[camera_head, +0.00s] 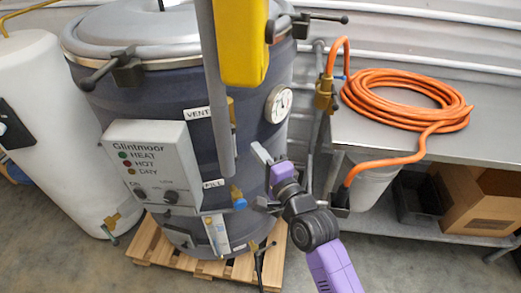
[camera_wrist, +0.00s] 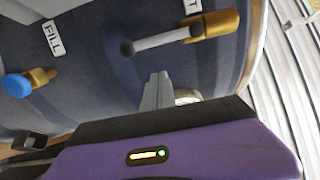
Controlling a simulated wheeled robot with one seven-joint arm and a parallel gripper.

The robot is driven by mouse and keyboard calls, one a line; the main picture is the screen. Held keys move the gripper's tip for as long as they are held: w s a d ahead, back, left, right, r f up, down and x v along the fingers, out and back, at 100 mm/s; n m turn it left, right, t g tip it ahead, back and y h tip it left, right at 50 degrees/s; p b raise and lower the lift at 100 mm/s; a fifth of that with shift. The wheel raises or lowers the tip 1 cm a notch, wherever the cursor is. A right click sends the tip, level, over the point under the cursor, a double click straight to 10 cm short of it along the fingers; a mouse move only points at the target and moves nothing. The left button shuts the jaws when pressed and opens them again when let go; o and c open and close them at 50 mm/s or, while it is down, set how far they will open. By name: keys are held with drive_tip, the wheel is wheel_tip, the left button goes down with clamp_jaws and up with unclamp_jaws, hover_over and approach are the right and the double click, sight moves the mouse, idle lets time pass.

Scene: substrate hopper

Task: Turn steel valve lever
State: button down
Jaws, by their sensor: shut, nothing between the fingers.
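The steel lever (camera_wrist: 160,40) is a short grey bar with a dark ball end. It sticks out to the left from a brass valve body (camera_wrist: 215,25) on the dark tank wall, beside a partly cut-off label ending in T. In the head view the brass valve (camera_head: 231,106) by the VENT label (camera_head: 197,113) is mostly hidden, and its lever cannot be made out. My gripper (camera_head: 262,155) is in front of the tank, below and right of that label. In the wrist view my gripper (camera_wrist: 158,91) is shut and empty, just below the lever and apart from it in the picture.
A blue-handled valve (camera_wrist: 17,85) sits by the FILL label (camera_wrist: 52,38). A control box (camera_head: 155,165), pressure gauge (camera_head: 279,103) and clamps stand out from the tank (camera_head: 190,80). An orange hose (camera_head: 405,97) lies on the steel bench (camera_head: 350,125) at right.

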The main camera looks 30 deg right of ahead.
drive_tip(key=s+b, duration=0.2)
drive_tip(key=s, duration=0.8)
drive_tip(key=shift+d, duration=0.35)
idle(1.1)
drive_tip(key=s+a+f+n+g, duration=0.1)
drive_tip(key=s+f+n, duration=0.1)
drive_tip(key=s+n, duration=0.7)
drive_tip(key=s+a+f+n+g, duration=0.1)
drive_tip(key=s+n, duration=0.8)
drive_tip(key=s, duration=1.5)
drive_tip(key=shift+a+f+g, duration=0.4)
drive_tip(key=shift+f+g, duration=0.2)
drive_tip(key=shift+f, duration=0.35)
